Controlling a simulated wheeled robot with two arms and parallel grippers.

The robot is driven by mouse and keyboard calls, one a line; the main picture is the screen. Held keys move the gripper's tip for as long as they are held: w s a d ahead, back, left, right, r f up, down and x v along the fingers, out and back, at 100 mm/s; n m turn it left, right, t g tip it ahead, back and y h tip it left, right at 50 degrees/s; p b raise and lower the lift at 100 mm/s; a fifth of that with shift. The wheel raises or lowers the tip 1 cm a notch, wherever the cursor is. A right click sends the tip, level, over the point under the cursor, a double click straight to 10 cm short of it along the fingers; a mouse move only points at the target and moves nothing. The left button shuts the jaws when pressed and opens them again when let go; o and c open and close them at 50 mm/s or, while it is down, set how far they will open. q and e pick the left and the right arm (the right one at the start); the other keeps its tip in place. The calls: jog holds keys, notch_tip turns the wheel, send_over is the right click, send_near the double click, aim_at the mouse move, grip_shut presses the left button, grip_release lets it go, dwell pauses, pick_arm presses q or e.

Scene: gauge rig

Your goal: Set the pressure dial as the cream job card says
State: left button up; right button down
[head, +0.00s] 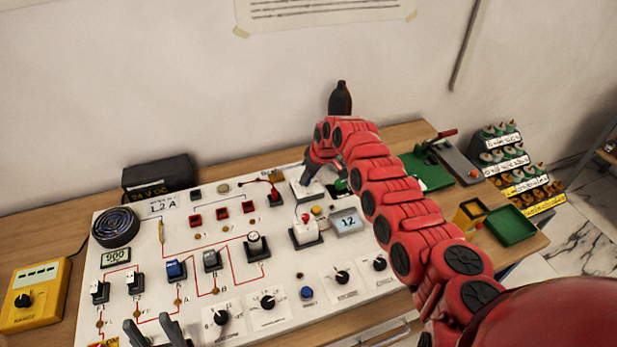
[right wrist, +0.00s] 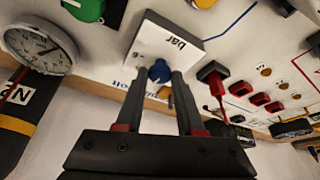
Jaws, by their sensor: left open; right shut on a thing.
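The pressure dial is a blue knob (right wrist: 160,70) on a white box (right wrist: 165,42) marked "bar". In the head view the white box (head: 299,192) stands at the back of the white panel. My right gripper (head: 309,181) reaches down over it and is shut on the blue knob, one finger on each side in the right wrist view. The fingers partly hide the knob, and its setting cannot be read. My left gripper (head: 154,334) is open and empty over the panel's front edge. I cannot make out a cream job card.
The white panel (head: 200,275) carries several switches and knobs. A round gauge (right wrist: 38,48) is beside the "bar" box. A black N2 cylinder (head: 340,98) stands behind. A taped sheet (head: 320,10) on the wall is unreadable.

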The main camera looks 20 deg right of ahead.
jog(key=c, duration=0.5)
grip_release()
jog(key=p+v, duration=0.7)
jog(key=v, duration=1)
jog(key=shift+w+r, duration=0.1)
jog(key=shift+r, duration=0.1)
